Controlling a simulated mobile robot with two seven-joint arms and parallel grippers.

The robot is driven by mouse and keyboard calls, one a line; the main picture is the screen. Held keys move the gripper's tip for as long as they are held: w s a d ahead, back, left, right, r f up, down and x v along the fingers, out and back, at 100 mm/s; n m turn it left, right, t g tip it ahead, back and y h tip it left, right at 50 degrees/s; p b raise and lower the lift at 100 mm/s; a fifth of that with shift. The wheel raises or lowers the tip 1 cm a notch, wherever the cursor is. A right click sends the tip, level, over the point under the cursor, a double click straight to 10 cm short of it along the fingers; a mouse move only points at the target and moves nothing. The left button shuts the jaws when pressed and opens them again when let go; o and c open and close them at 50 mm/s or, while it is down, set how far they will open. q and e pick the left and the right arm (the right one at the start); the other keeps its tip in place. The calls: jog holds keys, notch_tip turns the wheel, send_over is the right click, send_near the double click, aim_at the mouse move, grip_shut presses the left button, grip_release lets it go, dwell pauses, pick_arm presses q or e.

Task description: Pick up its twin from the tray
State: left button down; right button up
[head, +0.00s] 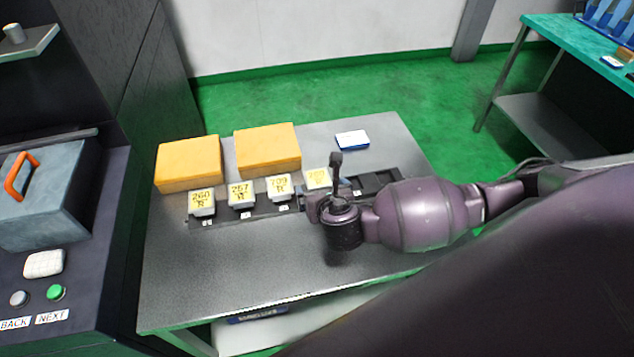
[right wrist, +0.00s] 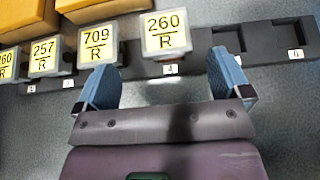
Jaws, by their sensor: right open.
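A long dark tray (head: 263,210) (right wrist: 138,72) with numbered slots holds a row of pale blocks with yellow labels. In the head view, the leftmost block reads 260 R (head: 201,200), followed by 257 R (head: 241,194) and 709 R (head: 279,188). The fourth block (head: 317,179) is partly hidden by my arm. In the right wrist view the fourth block reads 260 R (right wrist: 167,35), at slot 4. My right gripper (right wrist: 165,62) is open and empty, its blue-padded fingers left and right of the fourth block's near side. Contact cannot be told. My left gripper is not in view.
Empty slots (right wrist: 298,35) lie right of the fourth block. Two yellow boxes (head: 189,162) (head: 267,150) stand behind the tray. A white-and-blue box (head: 352,140) lies behind right. The grey table (head: 215,275) is clear in front. A machine with buttons stands left.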

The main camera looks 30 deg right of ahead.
aim_at(318, 181)
jog(key=x, duration=0.5)
jog(key=shift+d+f+b, duration=0.3)
jog(key=shift+w+d+f, duration=0.15)
jog(key=shift+w+f, duration=0.15)
jog(key=shift+w, duration=0.25)
jog(key=shift+r, duration=0.1)
jog(key=c, duration=1.4)
